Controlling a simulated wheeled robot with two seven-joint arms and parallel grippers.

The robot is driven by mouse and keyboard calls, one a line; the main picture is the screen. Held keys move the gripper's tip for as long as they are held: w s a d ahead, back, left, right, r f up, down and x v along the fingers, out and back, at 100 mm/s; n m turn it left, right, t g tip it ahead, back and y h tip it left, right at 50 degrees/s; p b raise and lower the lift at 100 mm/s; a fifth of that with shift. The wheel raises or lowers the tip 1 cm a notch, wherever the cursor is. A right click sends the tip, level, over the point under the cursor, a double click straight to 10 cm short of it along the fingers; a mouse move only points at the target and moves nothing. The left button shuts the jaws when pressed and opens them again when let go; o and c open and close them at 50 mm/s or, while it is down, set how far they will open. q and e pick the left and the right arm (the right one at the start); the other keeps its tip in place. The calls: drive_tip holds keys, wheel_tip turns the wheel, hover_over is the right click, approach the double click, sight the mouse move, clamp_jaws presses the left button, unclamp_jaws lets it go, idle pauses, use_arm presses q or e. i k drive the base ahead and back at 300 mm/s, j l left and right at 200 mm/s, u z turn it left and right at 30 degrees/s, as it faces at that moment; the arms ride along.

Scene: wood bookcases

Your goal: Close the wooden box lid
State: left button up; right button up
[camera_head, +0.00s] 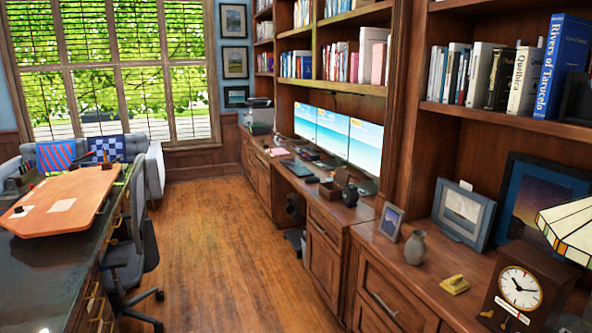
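A small brown box (330,190) sits on the long wooden counter along the right wall, in front of the monitors. It is far off and small, so I cannot tell whether it is the wooden box or how its lid stands. A dark rounded object (349,195) is just to its right. Neither of my grippers shows in the head view.
A wooden floor aisle (215,255) runs clear between the desk (40,265) and the counter. A dark office chair (128,255) stands on its left side. A clock (520,290), a grey vase (415,247) and picture frames are on the near counter.

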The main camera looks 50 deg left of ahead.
sight(342, 176)
drive_tip(key=u, duration=1.45)
drive_tip(key=i+j, duration=0.2)
